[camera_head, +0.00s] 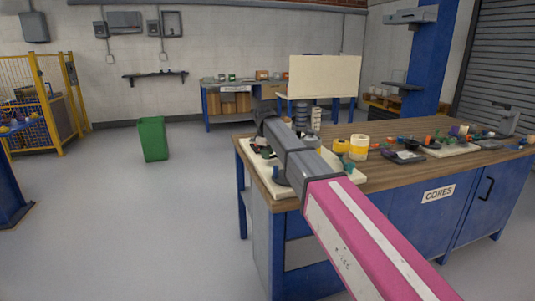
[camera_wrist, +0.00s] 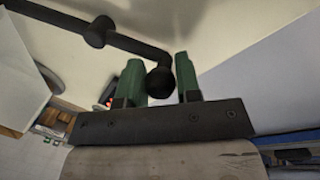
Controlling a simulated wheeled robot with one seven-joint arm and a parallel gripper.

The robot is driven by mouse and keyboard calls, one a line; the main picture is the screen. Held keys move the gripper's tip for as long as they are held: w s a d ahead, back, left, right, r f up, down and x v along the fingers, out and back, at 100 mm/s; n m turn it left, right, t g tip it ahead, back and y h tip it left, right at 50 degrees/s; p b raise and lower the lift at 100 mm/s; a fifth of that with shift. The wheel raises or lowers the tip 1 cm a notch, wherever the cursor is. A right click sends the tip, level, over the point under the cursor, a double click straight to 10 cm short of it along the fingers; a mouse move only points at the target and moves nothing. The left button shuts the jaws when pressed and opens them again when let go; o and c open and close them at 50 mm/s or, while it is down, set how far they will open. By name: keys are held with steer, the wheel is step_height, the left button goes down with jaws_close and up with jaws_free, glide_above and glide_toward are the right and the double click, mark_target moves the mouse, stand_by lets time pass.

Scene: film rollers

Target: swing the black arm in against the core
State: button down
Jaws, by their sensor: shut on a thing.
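The black arm (camera_wrist: 130,42) shows in the wrist view as a thin rod with round joints. It runs from the upper left and bends down to a dark round knob (camera_wrist: 160,84) at its end. My gripper (camera_wrist: 160,75) has green fingers on either side of this knob and is shut on it. In the head view my own arm reaches over a cream base plate (camera_head: 262,181) at the left end of the bench and hides most of what stands there. I cannot make out the core for sure in either view.
The wooden bench (camera_head: 400,176) holds a yellow-and-white roll (camera_head: 359,146), a dark flat device (camera_head: 404,157) and several small coloured parts to the right. A green bin (camera_head: 152,139) stands on the floor at left. Open floor lies left of the bench.

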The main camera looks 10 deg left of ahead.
steer(key=shift+w+a, duration=0.1)
steer(key=shift+a, duration=0.05)
steer(key=m, duration=0.1)
steer(key=w+a+m, duration=0.1)
steer(key=m, duration=0.1)
steer(key=shift+w+a+m+h, duration=0.1)
steer(key=shift+w+m+h, duration=0.2)
steer(key=shift+w+a+m+g+h, duration=0.2)
steer(key=shift+w+m, duration=0.25)
steer(key=shift+m, duration=0.4)
steer(key=shift+w+a+m+g+h, duration=0.15)
steer(key=shift+w+m, duration=0.3)
steer(key=shift+m, duration=0.4)
steer(key=c, duration=0.8)
jaws_free()
steer(key=shift+r, duration=0.15)
steer(key=r, duration=0.3)
steer(key=s+a+r, duration=0.1)
steer(key=r, duration=0.6)
steer(key=shift+s+a+r, duration=0.15)
steer(key=shift+a+r, duration=0.05)
steer(key=shift+a, duration=0.1)
